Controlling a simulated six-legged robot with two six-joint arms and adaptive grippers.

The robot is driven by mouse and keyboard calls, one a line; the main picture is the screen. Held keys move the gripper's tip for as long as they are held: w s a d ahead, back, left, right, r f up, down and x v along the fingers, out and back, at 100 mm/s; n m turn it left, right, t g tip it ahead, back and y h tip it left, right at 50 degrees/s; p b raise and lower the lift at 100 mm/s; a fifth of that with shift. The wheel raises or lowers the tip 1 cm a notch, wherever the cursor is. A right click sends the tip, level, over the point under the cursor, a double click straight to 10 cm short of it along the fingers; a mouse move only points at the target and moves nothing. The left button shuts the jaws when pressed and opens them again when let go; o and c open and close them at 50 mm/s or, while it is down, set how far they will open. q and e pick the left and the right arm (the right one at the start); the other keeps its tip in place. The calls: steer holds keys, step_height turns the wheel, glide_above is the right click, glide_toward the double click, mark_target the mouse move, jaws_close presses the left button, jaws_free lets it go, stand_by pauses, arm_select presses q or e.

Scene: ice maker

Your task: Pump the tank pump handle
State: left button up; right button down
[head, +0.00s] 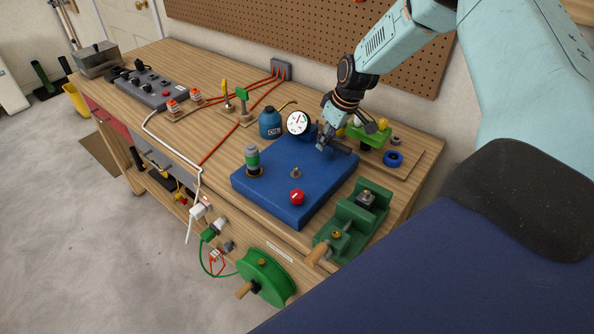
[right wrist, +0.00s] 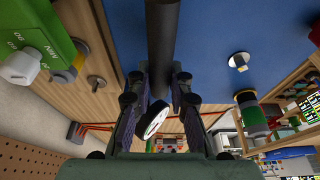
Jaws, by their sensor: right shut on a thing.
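The blue tank (head: 270,182) sits on the workbench, with a round white gauge (head: 298,123) at its back edge. My right gripper (head: 326,138) is at the tank's back right corner, beside the gauge. In the right wrist view, the gripper (right wrist: 160,92) is shut on a dark bar, the pump handle (right wrist: 163,40), which runs between its fingers. The gauge (right wrist: 153,120) shows just beyond the fingers there. The blue tank top (right wrist: 215,30) fills the upper right of that view. The handle's base is hidden. My left gripper is in neither view.
A green vise (head: 345,230) stands to the right in front. A blue bottle (head: 270,124) and a green block (head: 370,135) flank the gripper.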

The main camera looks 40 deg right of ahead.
steer(key=shift+r, duration=0.1)
steer(key=shift+r+p, duration=1.95)
steer(key=shift+r, duration=0.15)
step_height(320, 180, down, 5)
steer(key=b, duration=0.4)
steer(key=shift+r, duration=0.35)
steer(key=c, duration=1.2)
jaws_free()
steer(key=shift+r+p, duration=0.15)
steer(key=shift+p, duration=0.15)
step_height(320, 180, up, 7)
steer(key=p, duration=0.6)
